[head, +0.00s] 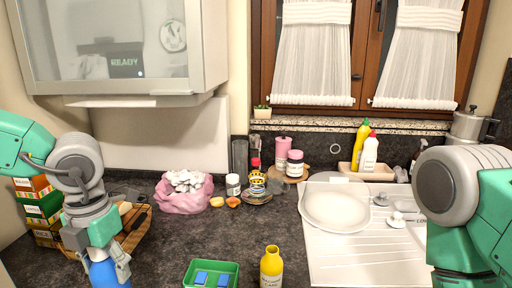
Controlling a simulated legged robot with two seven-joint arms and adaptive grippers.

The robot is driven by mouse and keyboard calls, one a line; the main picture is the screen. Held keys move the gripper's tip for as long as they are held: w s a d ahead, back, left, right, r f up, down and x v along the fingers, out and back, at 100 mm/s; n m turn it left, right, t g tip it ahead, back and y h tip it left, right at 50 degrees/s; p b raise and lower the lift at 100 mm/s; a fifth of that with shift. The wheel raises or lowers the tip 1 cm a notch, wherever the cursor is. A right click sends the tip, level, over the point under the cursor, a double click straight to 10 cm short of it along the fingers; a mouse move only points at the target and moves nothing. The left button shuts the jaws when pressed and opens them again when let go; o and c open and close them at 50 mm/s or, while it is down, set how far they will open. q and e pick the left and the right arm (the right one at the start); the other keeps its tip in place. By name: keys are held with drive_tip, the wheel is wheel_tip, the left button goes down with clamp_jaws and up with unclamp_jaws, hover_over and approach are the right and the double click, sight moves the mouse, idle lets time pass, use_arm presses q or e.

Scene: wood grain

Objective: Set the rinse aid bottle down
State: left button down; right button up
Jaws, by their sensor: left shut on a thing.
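My left gripper (99,256) is at the lower left, pointing down, with its fingers closed around the top of a blue bottle. This blue bottle (107,274), which I take to be the rinse aid bottle, is upright. Its lower part is cut off by the bottom edge of the picture, so I cannot tell whether it touches the counter. My right arm comes in from the right, but its gripper is out of the picture.
The dark counter (165,250) is clear right of the blue bottle. A green tray (234,269) with blue blocks and a yellow bottle (271,268) stand at the front middle.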

use_arm(q)
drive_tip(key=shift+s+d+f+m, duration=0.2)
drive_tip(key=shift+f+m, duration=0.25)
drive_tip(key=shift+m, duration=0.25)
drive_tip(key=f+m+b, duration=0.1)
drive_tip(key=f+m, duration=0.2)
drive_tip(key=m, duration=0.1)
drive_tip(key=s+f+m+b, duration=0.1)
drive_tip(key=f+m, duration=0.2)
drive_tip(key=m, duration=0.2)
drive_tip(key=d+f+m+b, duration=0.1)
drive_tip(key=f+m+b, duration=0.1)
drive_tip(key=m, duration=0.3)
drive_tip(key=shift+s+f, duration=0.2)
drive_tip(key=shift+f, duration=0.5)
drive_tip(key=s+d+f+m+b, duration=0.1)
drive_tip(key=f+m+b, duration=0.1)
drive_tip(key=f+m, duration=0.3)
drive_tip(key=s+d+f+m+b, duration=0.1)
drive_tip(key=f+m, duration=0.4)
drive_tip(key=m, duration=0.8)
drive_tip(key=shift+s+d+f+m+b, duration=0.3)
drive_tip(key=shift+s+b, duration=0.25)
drive_tip(key=shift+b, duration=0.3)
